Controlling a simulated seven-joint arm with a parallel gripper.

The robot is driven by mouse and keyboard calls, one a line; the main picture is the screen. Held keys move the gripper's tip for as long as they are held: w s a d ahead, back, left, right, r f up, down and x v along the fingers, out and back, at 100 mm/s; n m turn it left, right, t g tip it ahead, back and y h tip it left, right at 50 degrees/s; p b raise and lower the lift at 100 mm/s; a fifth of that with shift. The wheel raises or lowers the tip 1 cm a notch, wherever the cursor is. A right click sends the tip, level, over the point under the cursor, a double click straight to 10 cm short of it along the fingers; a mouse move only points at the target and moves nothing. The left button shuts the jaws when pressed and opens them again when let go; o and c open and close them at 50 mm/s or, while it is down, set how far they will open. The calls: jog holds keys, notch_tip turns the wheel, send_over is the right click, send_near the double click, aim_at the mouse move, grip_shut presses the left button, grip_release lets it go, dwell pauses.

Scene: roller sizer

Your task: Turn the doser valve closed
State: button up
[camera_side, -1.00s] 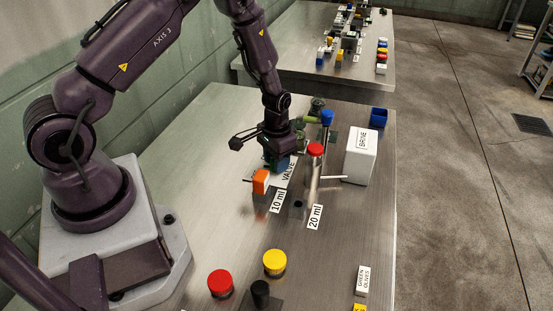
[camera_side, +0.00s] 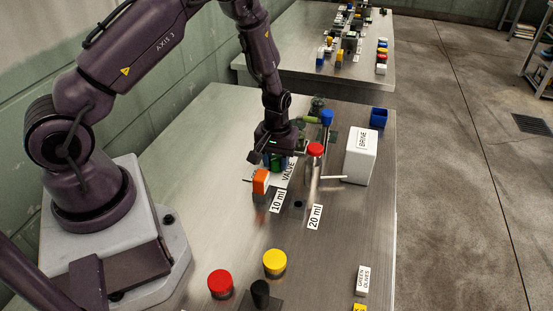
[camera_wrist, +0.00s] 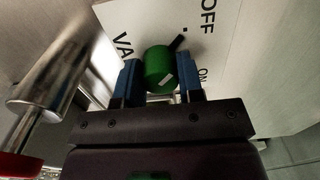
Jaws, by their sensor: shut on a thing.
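The doser valve's green knob (camera_wrist: 158,68) sits on a white plate (camera_wrist: 135,20) lettered "OFF", "ON" and the start of "VALVE". A dark pointer juts from the knob toward the upper right, between "OFF" and "ON". My gripper (camera_wrist: 160,82) is shut on the knob, with a blue finger at each side. In the side view my gripper (camera_side: 274,160) is low over the plate (camera_side: 287,172), and the green knob shows partly beneath it. The pointer is hidden in the side view.
A steel post with a red cap (camera_side: 315,150) stands close to the right of my gripper. An orange block (camera_side: 260,181) stands just in front. A white brine box (camera_side: 361,155) and a blue container (camera_side: 378,118) are farther right.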

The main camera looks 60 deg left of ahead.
aim_at(276, 158)
dwell(0.4)
jog(key=o, duration=0.9)
jog(key=shift+r, duration=0.1)
notch_tip(276, 158, up, 13)
jog(key=shift+f, duration=0.1)
